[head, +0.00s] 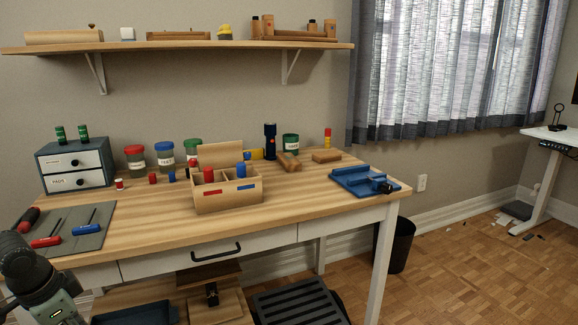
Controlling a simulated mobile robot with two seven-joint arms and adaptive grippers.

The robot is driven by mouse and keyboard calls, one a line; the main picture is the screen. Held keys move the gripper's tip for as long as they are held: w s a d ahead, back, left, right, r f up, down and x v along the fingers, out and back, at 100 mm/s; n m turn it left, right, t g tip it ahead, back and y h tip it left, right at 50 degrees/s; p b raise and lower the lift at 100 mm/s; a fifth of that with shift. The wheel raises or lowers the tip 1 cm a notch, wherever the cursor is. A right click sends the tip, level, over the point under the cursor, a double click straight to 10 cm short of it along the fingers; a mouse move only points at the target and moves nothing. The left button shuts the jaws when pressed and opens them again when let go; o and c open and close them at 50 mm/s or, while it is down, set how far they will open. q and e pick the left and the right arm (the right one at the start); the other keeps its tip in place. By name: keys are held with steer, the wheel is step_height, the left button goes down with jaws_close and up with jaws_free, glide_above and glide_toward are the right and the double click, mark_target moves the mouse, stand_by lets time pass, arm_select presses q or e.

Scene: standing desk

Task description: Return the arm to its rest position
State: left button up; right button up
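A dark link of my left arm shows at the lower left corner, in front of the desk's left end. Its gripper fingers are not visible in the head view. My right arm and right gripper are out of view. The wooden desk (290,222) stands in front of me with its top clear of my arm's visible part as far as I can tell.
A grey mat (92,240) with screwdrivers lies near my arm. A shelf (190,45) hangs above.

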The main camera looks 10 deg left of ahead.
arm_select(q)
steer(key=s+d+f+n, duration=0.1)
steer(key=s+d+f, duration=0.15)
steer(key=f, duration=0.45)
steer(key=s+d+f+n, duration=0.1)
steer(key=s+d+f, duration=0.15)
steer(key=f, duration=0.55)
steer(key=s+d+f+n, duration=0.1)
steer(key=s+d+f, duration=0.2)
steer(key=d, duration=0.3)
steer(key=s+d+f+n+y, duration=0.1)
steer(key=s+d+f, duration=0.2)
steer(key=d+f, duration=0.2)
steer(key=shift+d+f+n+t+p, duration=0.2)
steer(key=shift+d+n+t+p, duration=0.15)
steer(key=shift+d, duration=0.7)
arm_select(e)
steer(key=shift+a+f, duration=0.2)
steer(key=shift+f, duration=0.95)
